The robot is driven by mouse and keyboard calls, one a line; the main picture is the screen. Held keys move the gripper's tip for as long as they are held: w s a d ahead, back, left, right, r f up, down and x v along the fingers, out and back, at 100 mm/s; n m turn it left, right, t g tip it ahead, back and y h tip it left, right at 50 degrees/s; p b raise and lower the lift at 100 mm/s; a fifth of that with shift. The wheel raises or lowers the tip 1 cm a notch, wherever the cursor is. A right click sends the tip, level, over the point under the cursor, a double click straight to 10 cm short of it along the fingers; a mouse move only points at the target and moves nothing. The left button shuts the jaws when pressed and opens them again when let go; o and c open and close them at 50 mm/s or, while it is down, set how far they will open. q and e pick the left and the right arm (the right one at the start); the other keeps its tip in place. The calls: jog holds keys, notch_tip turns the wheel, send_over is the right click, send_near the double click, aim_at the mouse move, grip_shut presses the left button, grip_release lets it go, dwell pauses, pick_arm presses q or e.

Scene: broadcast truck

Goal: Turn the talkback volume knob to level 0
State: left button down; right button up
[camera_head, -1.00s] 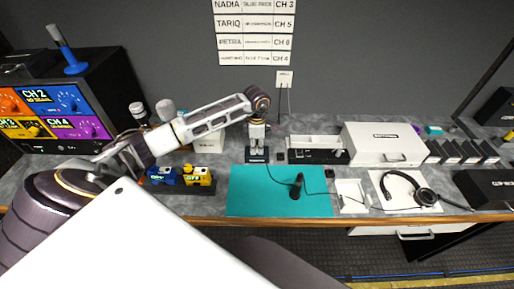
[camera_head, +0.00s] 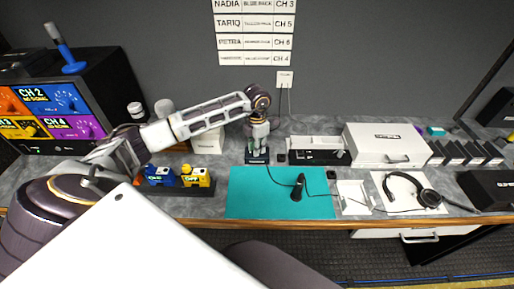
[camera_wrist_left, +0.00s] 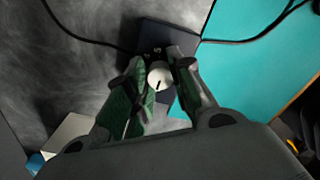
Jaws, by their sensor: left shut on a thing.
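The talkback volume knob is a round, light-coloured knob (camera_wrist_left: 160,76) with a dark pointer line, on a small dark box (camera_wrist_left: 165,35) with pale digits, partly hidden by the fingers. The pointer faces down in the left wrist view. My left gripper (camera_wrist_left: 160,85) has its green-padded fingers on either side of the knob, shut on it. In the head view the left gripper (camera_head: 257,150) points straight down over the dark box (camera_head: 257,157) at the back left of the teal mat. The knob itself is hidden there. My right gripper is not in view.
A microphone (camera_head: 297,187) with its cable lies on the teal mat (camera_head: 250,200). Blue and yellow packs (camera_head: 195,177) stand to the left. A white case (camera_head: 382,145), a white tray (camera_head: 315,143) and a headset (camera_head: 428,197) are to the right.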

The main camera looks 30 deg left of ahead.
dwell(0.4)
pick_arm(q)
jog(key=c, duration=1.2)
grip_release()
jog(key=shift+r, duration=0.15)
notch_tip(320, 180, up, 12)
